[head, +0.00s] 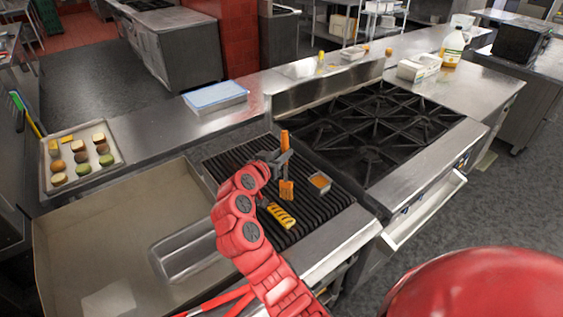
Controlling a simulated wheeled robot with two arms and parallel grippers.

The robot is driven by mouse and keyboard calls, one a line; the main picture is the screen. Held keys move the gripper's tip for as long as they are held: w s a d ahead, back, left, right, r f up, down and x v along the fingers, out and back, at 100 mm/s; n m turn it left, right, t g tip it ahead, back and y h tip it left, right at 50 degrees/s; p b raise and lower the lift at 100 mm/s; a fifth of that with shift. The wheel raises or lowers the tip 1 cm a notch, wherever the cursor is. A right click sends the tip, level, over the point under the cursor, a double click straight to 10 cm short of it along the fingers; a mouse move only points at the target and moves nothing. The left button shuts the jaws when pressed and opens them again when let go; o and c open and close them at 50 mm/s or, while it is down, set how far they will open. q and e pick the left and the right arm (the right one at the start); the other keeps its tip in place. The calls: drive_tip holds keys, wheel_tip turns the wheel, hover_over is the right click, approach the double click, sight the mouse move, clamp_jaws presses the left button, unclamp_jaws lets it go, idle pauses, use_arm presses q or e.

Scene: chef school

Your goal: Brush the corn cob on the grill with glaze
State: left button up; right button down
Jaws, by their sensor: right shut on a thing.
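The yellow corn cob (281,215) lies on the dark ridged grill (338,201). A small square container of orange-brown glaze (320,181) sits on the grill to the right of the gripper. My right gripper (281,163) is shut on a brush (286,190) with an orange handle. The brush is held upright, handle up and bristle end down. In the picture the bristle end is just above the corn cob, with a small gap between them; its exact height above the grill is hard to tell. My left gripper is not in view.
A black gas stove (372,130) adjoins the grill on the right. To the left are a steel griddle (75,235) and a tray of food pieces (118,160). A blue-lidded container (215,96) stands on the back counter. Cartons (418,68) and a bottle (453,48) stand back right.

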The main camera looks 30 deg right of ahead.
drive_tip(key=shift+s+r, duration=0.1)
drive_tip(key=shift+r, duration=0.2)
drive_tip(key=shift+f, duration=0.1)
wheel_tip(320, 180, up, 8)
drive_tip(key=p, duration=0.1)
idle(0.5)
idle(0.8)
